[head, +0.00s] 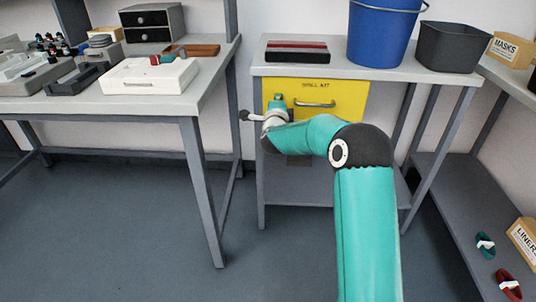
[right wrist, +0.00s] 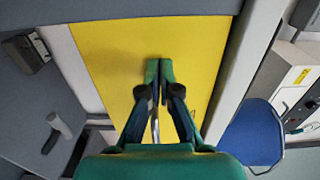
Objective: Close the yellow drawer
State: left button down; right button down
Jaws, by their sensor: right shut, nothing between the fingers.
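The yellow drawer (head: 345,91), labelled as a spill kit, sits under the top of the back table. Its silver handle (head: 314,104) faces me. Whether its front stands a little out from the table cannot be told. My right gripper (head: 278,101) is in front of the drawer's left part, left of the handle in the head view. In the right wrist view its green fingertips (right wrist: 158,71) are together and empty, against or very close to the yellow front (right wrist: 195,42). The handle there is partly hidden behind the fingers. My left gripper is not in view.
The back table (head: 420,74) bears a dark red-topped box (head: 297,52), a blue bucket (head: 380,35) and a dark grey bin (head: 447,46). A left table (head: 160,104) holds a white box and tools. A right shelf holds cartons. The floor between is clear.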

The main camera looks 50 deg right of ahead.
jog(key=shift+w+r, duration=0.1)
jog(key=shift+r, duration=0.25)
jog(key=v, duration=1.4)
jog(key=w+a+f+n+y, duration=0.25)
jog(key=a+f, duration=0.25)
jog(key=f, duration=0.4)
jog(key=w+a+f+n+y, duration=0.1)
jog(key=a+f+n+y, duration=0.15)
jog(key=a+f, duration=0.45)
jog(key=s+a+f+n+g+y, duration=0.1)
jog(key=s+a+f+n+y, duration=0.15)
jog(key=a+f, duration=0.4)
jog(key=s+a+f+n+g+y, duration=0.1)
jog(key=a+f+n+y, duration=0.25)
jog(key=f, duration=0.65)
jog(key=s+a+f+n+g+y, duration=0.4)
jog(key=s+a+f+n, duration=0.2)
jog(key=s+a+f, duration=0.4)
jog(key=s+a+f+n+g+y, duration=0.1)
jog(key=s+a+n+g, duration=0.25)
jog(key=s, duration=0.25)
jog(key=s+a+f+n+g+y, duration=0.1)
jog(key=s+a+n+g+y, duration=0.15)
jog(key=s+n, duration=0.35)
notch_tip(320, 180, up, 38)
jog(key=t+p, duration=0.1)
jog(key=p, duration=3.6)
jog(key=shift+s+a+r+m+h, duration=0.15)
jog(key=shift+s+a+m+h, duration=0.05)
jog(key=shift+s+m+h, duration=0.15)
